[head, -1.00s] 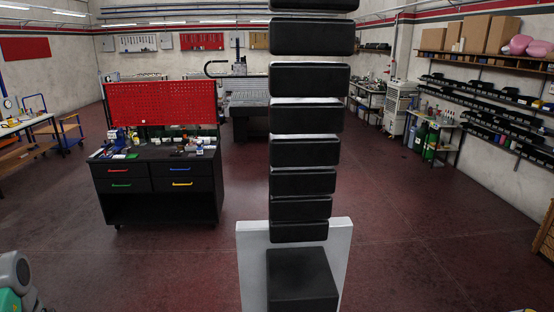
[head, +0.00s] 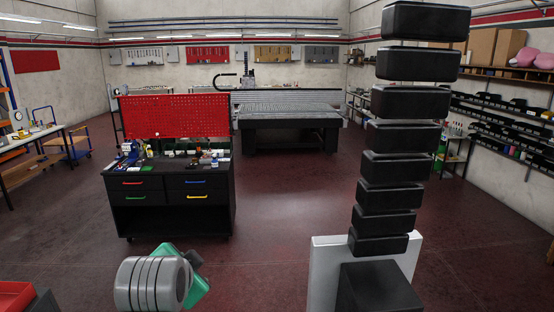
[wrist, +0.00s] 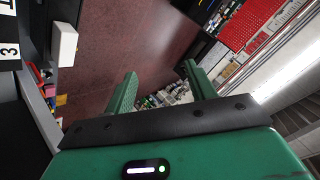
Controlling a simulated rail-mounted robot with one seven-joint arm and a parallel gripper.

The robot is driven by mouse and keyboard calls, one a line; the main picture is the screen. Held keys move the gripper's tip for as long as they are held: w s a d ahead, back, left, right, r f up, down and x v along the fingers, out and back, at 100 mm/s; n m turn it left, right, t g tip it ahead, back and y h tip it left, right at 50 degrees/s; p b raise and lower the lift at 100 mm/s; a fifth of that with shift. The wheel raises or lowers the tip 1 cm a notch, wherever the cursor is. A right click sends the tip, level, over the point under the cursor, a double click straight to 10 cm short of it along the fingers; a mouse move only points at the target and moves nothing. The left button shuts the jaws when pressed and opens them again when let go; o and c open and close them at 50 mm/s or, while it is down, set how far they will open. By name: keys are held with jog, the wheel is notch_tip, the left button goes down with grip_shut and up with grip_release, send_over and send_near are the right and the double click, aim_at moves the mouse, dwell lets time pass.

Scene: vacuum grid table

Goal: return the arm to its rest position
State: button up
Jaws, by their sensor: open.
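My gripper (wrist: 160,69) shows in the wrist view with its two green fingers spread apart. Nothing is between the fingers. It is tilted in that view, with the dark red floor and a red pegboard beyond it. In the head view a grey ribbed part of my arm with a green piece shows at the bottom, left of centre. The fingertips do not show in the head view.
A black drawer bench (head: 168,205) with a red pegboard (head: 175,115) stands at left. The grid table (head: 287,128) is farther back. Shelves with dark bins (head: 500,118) line the right wall. The floor (head: 270,220) between is clear.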

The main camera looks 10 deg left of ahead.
jog(key=s+d+r+n+t+h, duration=0.15)
jog(key=d+r+t, duration=0.25)
jog(key=d+r, duration=0.45)
jog(key=s+d+r+n+t, duration=0.15)
jog(key=d+r+t, duration=0.25)
jog(key=d+r, duration=0.45)
jog(key=s+d+r+n+t, duration=0.1)
jog(key=s+d+r+t, duration=0.2)
jog(key=s, duration=0.6)
jog(key=s+d+r+n+t+h+p, duration=0.1)
jog(key=s+d+r+t, duration=0.3)
jog(key=s+d+r, duration=0.3)
jog(key=shift+s+d+r, duration=0.15)
jog(key=shift+s+d, duration=0.8)
jog(key=shift+s, duration=0.3)
jog(key=shift+h, duration=0.25)
